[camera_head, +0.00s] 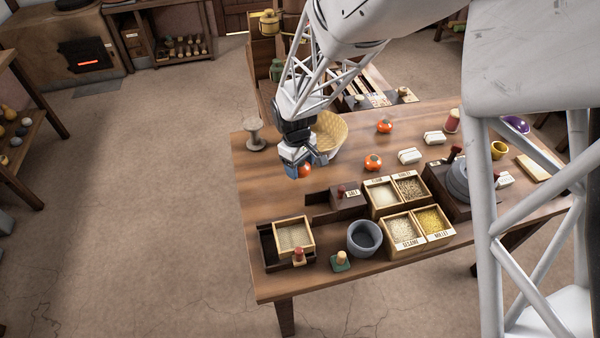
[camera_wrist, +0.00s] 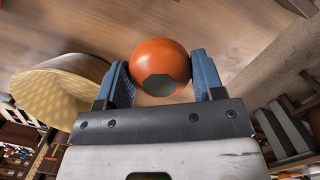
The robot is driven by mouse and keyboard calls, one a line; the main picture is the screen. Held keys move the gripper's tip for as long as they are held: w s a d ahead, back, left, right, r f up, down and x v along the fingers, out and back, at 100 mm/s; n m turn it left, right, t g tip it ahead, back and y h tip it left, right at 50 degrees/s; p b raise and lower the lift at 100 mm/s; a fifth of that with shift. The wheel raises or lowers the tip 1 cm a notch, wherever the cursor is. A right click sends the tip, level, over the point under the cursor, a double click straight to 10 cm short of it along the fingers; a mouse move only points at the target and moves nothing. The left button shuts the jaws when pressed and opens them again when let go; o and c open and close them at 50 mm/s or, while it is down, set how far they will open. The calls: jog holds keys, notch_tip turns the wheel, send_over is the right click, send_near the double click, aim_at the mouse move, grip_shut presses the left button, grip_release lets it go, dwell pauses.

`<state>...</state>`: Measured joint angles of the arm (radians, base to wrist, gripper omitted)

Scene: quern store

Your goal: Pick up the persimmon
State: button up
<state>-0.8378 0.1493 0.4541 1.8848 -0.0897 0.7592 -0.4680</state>
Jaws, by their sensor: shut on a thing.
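An orange persimmon (camera_wrist: 165,62) with a dark green calyx is between the two blue fingers of my gripper (camera_wrist: 163,80) in the wrist view. In the head view, the persimmon (camera_head: 305,170) shows between the fingertips of my gripper (camera_head: 305,168), over the left part of the wooden table. My gripper is shut on it. Whether it touches the table top is hard to tell. Two other persimmons stand on the table: one (camera_head: 372,162) right of my gripper and one (camera_head: 384,126) further back.
Grain boxes (camera_head: 403,230), a grey bowl (camera_head: 364,238) and a small drawer box (camera_head: 347,200) stand in front. White packets (camera_head: 410,156) lie to the right.

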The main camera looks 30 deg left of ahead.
jog(key=shift+r, duration=0.5)
dwell(0.3)
jog(key=w+a, duration=0.2)
jog(key=w, duration=0.8)
jog(key=w+a+r, duration=0.1)
jog(key=w+a, duration=0.2)
jog(key=w, duration=0.6)
jog(key=shift+w+a, duration=0.3)
jog(key=shift+w, duration=0.1)
jog(key=shift+f, duration=3.15)
jog(key=shift+f, duration=1.85)
jog(key=shift+f, duration=0.15)
